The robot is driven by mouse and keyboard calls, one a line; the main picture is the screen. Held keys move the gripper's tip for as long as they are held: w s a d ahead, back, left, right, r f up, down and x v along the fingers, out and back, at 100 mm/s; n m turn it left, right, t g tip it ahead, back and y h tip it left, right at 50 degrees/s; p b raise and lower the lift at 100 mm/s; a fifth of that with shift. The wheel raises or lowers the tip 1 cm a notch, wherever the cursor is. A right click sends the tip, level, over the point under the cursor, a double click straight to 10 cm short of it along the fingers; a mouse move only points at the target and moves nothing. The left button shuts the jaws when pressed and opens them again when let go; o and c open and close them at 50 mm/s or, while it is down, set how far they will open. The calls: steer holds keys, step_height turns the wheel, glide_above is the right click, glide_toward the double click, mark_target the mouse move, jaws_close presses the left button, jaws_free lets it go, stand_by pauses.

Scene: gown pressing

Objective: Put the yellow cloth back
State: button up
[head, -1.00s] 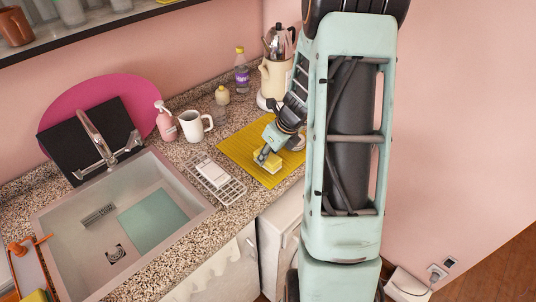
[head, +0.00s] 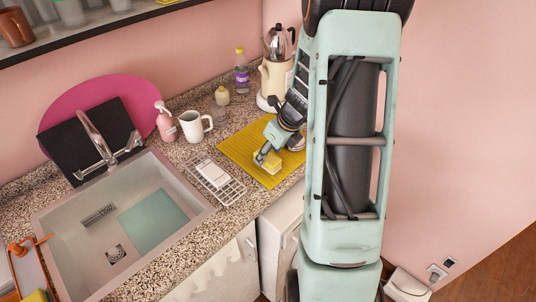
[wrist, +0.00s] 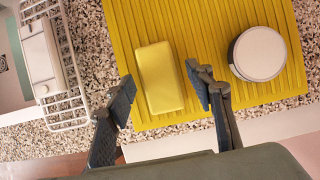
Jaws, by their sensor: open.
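A yellow block-shaped piece (wrist: 160,77), which could be a folded cloth or a sponge, lies on a yellow ribbed mat (wrist: 210,20). It also shows in the head view (head: 268,161), partly hidden by my gripper. My gripper (wrist: 160,88) is open, with one finger on each side of the block's near end. A gap shows between the block and each finger in the wrist view. The head view shows my gripper (head: 266,153) low over the mat at the block.
A round white-topped item (wrist: 258,53) sits on the mat, right of the block. A white wire rack (head: 215,180) stands left of the mat, beside the sink (head: 110,225). A mug (head: 194,126), a soap bottle (head: 166,124) and a kettle (head: 275,80) stand behind.

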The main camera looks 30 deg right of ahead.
steer(key=v, duration=1)
steer(key=shift+s+r+p, duration=0.2)
steer(key=shift+r+p, duration=0.1)
steer(key=shift+p, duration=0.15)
